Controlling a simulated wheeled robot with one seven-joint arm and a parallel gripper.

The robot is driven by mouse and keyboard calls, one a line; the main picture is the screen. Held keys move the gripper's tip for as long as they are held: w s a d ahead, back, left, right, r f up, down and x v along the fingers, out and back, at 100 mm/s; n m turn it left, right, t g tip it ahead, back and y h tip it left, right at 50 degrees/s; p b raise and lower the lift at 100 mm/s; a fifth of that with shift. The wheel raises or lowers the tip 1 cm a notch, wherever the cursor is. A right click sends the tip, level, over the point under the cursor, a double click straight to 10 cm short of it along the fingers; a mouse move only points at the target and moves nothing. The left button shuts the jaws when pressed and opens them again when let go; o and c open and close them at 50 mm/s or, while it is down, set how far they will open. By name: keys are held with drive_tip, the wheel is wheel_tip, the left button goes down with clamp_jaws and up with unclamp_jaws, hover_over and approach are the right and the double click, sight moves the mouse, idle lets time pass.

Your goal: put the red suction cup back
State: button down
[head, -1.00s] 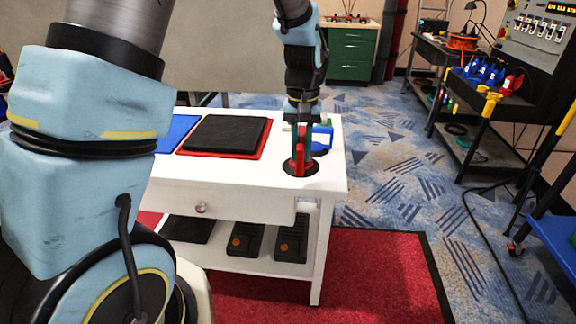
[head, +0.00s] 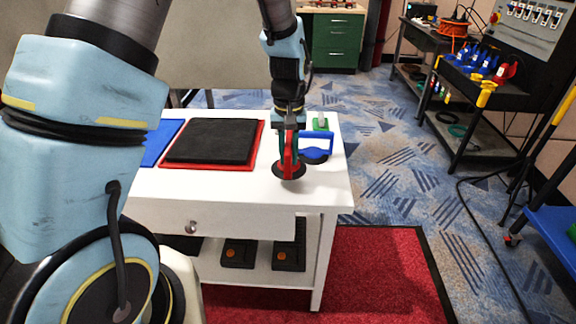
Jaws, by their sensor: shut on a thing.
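The red suction cup, with a red handle (head: 289,151) and a round black pad (head: 289,171), is upright over the right part of the white table. My gripper (head: 290,140) points down and is shut on its handle. I cannot tell whether the pad touches the tabletop or hangs just above it. A blue suction cup (head: 315,149) stands close to its right, and a green one (head: 321,124) stands behind that. At the far right, a dark rack (head: 490,98) bears several blue cups (head: 482,66) and a red one (head: 505,73).
The white table (head: 233,190) also bears a black pad in a red tray (head: 211,167) and a blue mat (head: 160,140) to the left. Patterned carpet (head: 390,170) lies open between table and rack. A black cable (head: 462,215) runs along the floor at right.

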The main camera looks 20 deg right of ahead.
drive_tip(key=shift+f+p, duration=0.35)
drive_tip(key=shift+f, duration=1.7)
drive_tip(key=shift+f, duration=0.15)
drive_tip(key=c, duration=0.8)
unclamp_jaws()
drive_tip(key=shift+o, duration=0.2)
wheel_tip(320, 180, up, 12)
drive_tip(key=shift+w+r+b, duration=0.1)
drive_tip(key=shift+r+b, duration=0.05)
drive_tip(key=shift+b, duration=1)
drive_tip(key=s+a+n+t, duration=0.1)
drive_tip(key=a+n, duration=0.1)
drive_tip(key=a, duration=1.3)
drive_tip(key=s+a+n, duration=0.1)
drive_tip(key=s+a, duration=0.1)
drive_tip(key=a, duration=1.2)
drive_tip(key=shift+a+r+n+t, duration=0.3)
drive_tip(key=shift+a+n+t, duration=0.1)
drive_tip(key=shift+s, duration=0.1)
